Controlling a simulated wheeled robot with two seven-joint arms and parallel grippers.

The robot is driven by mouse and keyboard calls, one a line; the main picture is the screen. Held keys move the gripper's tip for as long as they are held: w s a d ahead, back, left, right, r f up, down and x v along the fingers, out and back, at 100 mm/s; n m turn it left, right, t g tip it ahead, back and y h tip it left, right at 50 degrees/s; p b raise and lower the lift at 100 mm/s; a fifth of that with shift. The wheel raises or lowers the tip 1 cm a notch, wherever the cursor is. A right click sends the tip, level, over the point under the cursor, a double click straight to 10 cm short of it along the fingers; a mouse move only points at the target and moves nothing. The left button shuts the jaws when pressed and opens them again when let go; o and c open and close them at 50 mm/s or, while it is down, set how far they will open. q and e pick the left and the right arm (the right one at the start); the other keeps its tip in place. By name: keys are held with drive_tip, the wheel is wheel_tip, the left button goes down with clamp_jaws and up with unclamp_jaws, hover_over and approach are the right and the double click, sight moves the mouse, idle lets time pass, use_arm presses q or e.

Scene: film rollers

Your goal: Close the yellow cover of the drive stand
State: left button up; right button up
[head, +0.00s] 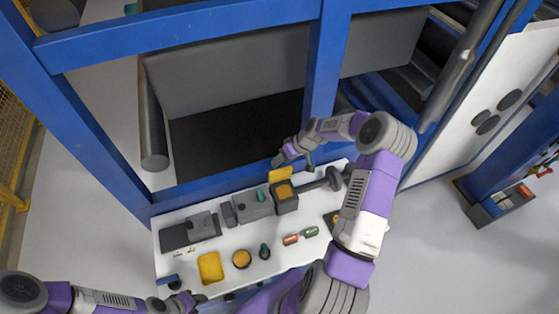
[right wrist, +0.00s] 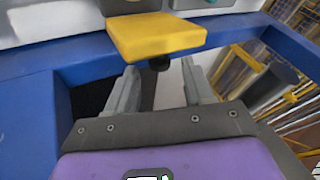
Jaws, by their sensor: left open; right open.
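The drive stand (head: 286,205) is a dark box near the back edge of the white table, with an orange-yellow area on its top. Its yellow cover (head: 281,174) stands raised at the box's back side. In the right wrist view the yellow cover (right wrist: 155,36) is a thick slab just beyond my fingertips, with a small black knob (right wrist: 160,63) under it. My right gripper (head: 294,163) is open and empty behind the cover; its fingers show apart in the right wrist view (right wrist: 161,80). Whether a fingertip touches the cover, I cannot tell. My left gripper (head: 188,301) is open at the front left of the table.
The white table (head: 222,228) also holds dark grey devices (head: 190,230), a yellow tray (head: 210,267), a round yellow-topped item (head: 242,259) and red and green cylinders (head: 290,239). A blue frame (head: 230,186) runs behind the table, near my right gripper.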

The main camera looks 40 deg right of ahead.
drive_tip(key=shift+x, duration=0.85)
clamp_jaws()
